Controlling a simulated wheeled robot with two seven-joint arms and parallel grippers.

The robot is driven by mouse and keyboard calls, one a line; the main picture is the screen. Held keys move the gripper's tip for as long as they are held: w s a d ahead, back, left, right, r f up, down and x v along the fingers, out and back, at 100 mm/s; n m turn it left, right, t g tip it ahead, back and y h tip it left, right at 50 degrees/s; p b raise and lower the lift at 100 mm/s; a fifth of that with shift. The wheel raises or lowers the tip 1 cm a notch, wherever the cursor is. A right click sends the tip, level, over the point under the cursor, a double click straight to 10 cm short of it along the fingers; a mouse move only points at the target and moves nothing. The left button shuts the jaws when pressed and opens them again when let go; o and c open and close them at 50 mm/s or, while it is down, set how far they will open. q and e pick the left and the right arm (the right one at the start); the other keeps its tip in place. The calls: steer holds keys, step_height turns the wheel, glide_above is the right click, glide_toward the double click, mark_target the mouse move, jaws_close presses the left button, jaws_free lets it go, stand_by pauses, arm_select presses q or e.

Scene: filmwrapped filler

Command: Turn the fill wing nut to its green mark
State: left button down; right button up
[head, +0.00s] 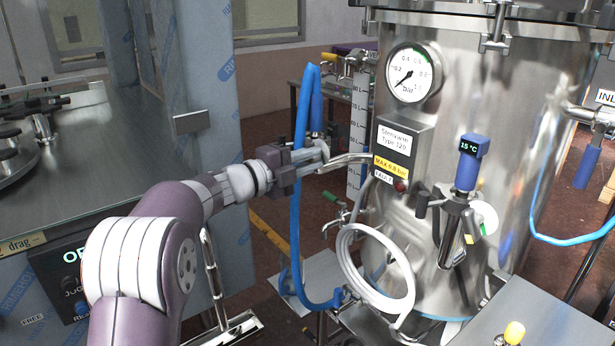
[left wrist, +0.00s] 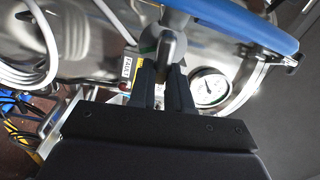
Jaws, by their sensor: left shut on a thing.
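My left gripper (head: 318,152) is shut at the free end of a curved steel pipe (head: 350,160) on the tank's left side, beside the blue hose. In the left wrist view, the gripper (left wrist: 172,68) has its fingers on either side of a grey upright piece, seemingly the fill wing nut (left wrist: 172,46), with a round grey fitting (left wrist: 149,38) behind it. In the head view the fingers hide the nut. My right gripper is not in view.
The steel tank (head: 530,100) carries a pressure gauge (head: 413,73) and a blue thermometer (head: 468,165). A blue hose (head: 296,230) hangs close to my left gripper, and a coiled white hose (head: 345,262) hangs below. A steel counter (head: 100,135) stands at the left.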

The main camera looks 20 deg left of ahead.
arm_select(q)
steer(key=shift+w+a+f+m+b, duration=0.1)
steer(key=shift+f+m+b, duration=0.25)
steer(key=shift+m+b, duration=1.8)
steer(key=shift+w+a+f+m+b, duration=0.15)
steer(key=shift+f+m+b, duration=0.15)
steer(key=shift+m+b, duration=1.9)
steer(key=shift+w+a+f+m+b, duration=0.1)
steer(key=shift+f+m+b, duration=0.25)
steer(key=shift+m+b, duration=1.8)
steer(key=c, duration=1.1)
jaws_free()
steer(key=shift+o, duration=0.2)
steer(key=shift+a, duration=0.1)
